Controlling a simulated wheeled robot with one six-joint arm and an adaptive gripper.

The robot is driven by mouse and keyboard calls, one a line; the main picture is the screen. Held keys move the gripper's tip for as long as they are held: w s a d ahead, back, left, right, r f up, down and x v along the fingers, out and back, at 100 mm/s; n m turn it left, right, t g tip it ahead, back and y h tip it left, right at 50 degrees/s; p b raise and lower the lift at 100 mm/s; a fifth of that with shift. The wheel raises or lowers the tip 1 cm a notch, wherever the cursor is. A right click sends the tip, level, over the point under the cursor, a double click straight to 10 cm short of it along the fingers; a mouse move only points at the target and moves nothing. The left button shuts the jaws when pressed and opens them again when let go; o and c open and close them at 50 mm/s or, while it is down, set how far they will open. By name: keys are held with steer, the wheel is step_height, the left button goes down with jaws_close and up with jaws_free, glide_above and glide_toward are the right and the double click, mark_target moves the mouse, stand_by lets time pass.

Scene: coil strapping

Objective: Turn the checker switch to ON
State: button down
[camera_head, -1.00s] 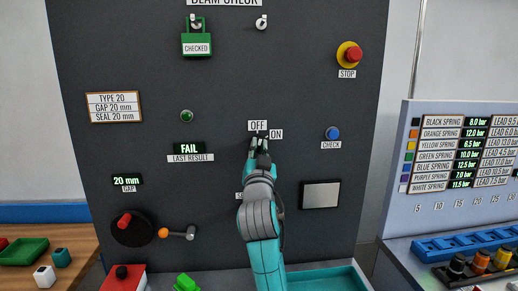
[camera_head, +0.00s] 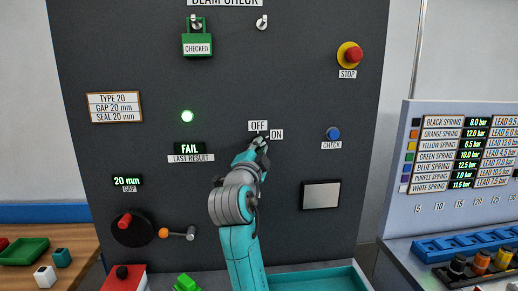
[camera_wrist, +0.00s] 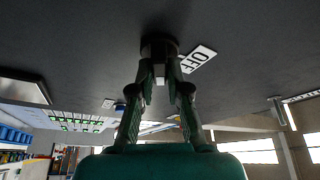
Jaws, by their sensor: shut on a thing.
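The checker switch (camera_wrist: 158,46) is a dark knob on the dark grey panel, below the OFF label (camera_head: 257,126) and beside the ON label (camera_head: 277,135). My gripper (camera_head: 260,143) is shut on the switch knob. In the wrist view both fingers (camera_wrist: 160,85) close around the knob from its sides. In the head view my gripper hides most of the knob, and I cannot read its exact angle there. The round green lamp (camera_head: 187,116) on the panel is lit bright.
The blue CHECK button (camera_head: 333,133) and the red STOP button (camera_head: 353,54) are to the right. A crank (camera_head: 178,234) sticks out at lower left. A teal tray (camera_head: 325,279) lies below.

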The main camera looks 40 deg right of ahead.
steer(key=shift+m, duration=0.3)
steer(key=c, duration=1.1)
jaws_free()
steer(key=shift+c, duration=0.2)
steer(key=v, duration=1.2)
steer(key=shift+r, duration=0.15)
